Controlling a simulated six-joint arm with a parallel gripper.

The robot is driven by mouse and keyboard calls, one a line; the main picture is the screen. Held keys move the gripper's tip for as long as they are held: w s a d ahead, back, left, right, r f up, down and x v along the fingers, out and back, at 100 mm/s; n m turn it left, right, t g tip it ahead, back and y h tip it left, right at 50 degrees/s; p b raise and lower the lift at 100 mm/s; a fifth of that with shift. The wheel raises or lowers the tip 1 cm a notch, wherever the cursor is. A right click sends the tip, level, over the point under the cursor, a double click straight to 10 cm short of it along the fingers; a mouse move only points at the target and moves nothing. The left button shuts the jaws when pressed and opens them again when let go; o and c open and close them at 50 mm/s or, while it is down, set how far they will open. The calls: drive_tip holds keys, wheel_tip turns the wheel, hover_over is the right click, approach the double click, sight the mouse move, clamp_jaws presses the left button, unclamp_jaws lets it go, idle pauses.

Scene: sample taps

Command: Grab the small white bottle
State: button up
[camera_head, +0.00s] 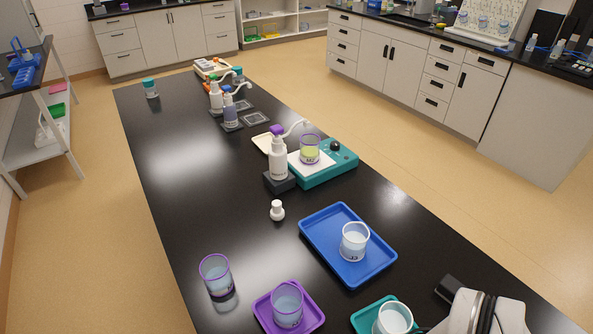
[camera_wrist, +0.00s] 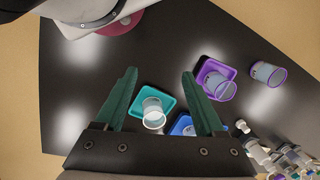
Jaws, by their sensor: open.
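The small white bottle (camera_head: 277,211) stands upright on the black table in the head view, in front of a larger white spout bottle (camera_head: 278,160) with a purple top. A small white shape that seems to be the same bottle (camera_wrist: 241,127) shows in the wrist view, right of my gripper's right finger. My gripper (camera_wrist: 160,75) is open and empty, its two green fingers spread above the table. It is well apart from the small bottle. In the head view my arm is at the lower right, and I cannot make out the fingertips there.
A blue tray (camera_head: 318,250) with a beaker (camera_head: 355,240) lies right of the bottle. A purple tray (camera_head: 262,312) and a teal tray (camera_head: 362,320), each with a beaker, lie nearer. A purple-rimmed beaker (camera_head: 217,275) stands at left. Bare table surrounds the small bottle's left side.

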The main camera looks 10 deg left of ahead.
drive_tip(key=w+a+f+n+t, duration=0.2)
drive_tip(key=w+a+n+t, duration=0.1)
drive_tip(key=w, duration=1.1)
drive_tip(key=n+t+y, duration=0.2)
drive_tip(key=n+t, duration=0.3)
drive_tip(key=t, duration=0.5)
approach(277, 206)
drive_tip(key=shift+w+a+f, duration=0.15)
drive_tip(key=shift+w+f, duration=0.1)
drive_tip(key=shift+w, duration=0.45)
drive_tip(key=shift+n, duration=0.3)
drive_tip(key=x, duration=0.7)
drive_tip(key=shift+w+a+f, duration=0.2)
drive_tip(key=shift+w, duration=0.05)
clamp_jaws()
